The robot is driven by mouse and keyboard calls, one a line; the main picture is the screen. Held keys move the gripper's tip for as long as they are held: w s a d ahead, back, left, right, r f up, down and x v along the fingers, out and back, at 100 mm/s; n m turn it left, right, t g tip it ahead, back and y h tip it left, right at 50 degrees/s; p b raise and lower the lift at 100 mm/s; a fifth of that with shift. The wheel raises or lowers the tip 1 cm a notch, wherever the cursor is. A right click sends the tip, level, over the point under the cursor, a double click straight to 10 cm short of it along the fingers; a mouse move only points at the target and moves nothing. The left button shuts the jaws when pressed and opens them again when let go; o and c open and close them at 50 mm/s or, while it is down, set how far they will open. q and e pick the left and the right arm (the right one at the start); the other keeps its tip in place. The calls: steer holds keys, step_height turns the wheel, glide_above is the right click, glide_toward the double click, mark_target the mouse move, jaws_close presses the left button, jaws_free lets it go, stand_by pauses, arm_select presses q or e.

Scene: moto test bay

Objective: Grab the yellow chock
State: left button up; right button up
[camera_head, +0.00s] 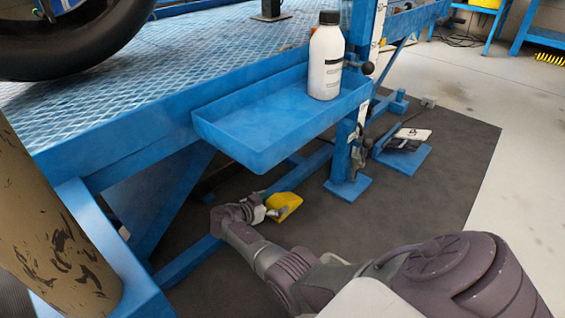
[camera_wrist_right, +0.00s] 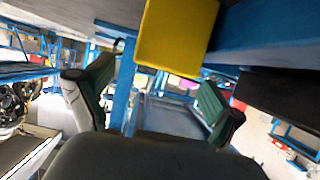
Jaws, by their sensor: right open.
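The yellow chock (camera_head: 284,205) is low down near the dark floor mat, under the blue lift table in the head view. In the right wrist view the yellow chock (camera_wrist_right: 176,34) is large at the top, cut off by the frame edge. My right gripper (camera_head: 262,213) is just left of the chock and partly hides its near side. In the wrist view my right gripper (camera_wrist_right: 155,88) has its two fingers spread wide, with nothing between them, and the chock shows above the gap. I cannot tell whether a finger touches it. My left gripper is not in view.
A blue tray (camera_head: 225,133) on the lift table overhangs the area above the chock and holds a white bottle (camera_head: 326,62). A blue post with a foot (camera_head: 348,186) stands to the right. Blue frame beams (camera_head: 190,264) run close to my right gripper.

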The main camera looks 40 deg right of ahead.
mark_target(283, 197)
steer(key=b+x, duration=0.3)
steer(key=x, duration=0.1)
steer(key=shift+d+f, duration=0.15)
steer(key=shift+d, duration=0.05)
steer(key=shift+w+d, duration=0.1)
steer(key=shift+d, duration=0.25)
steer(key=shift+c, duration=0.4)
steer(key=c, duration=1.3)
steer(key=shift+c, duration=1)
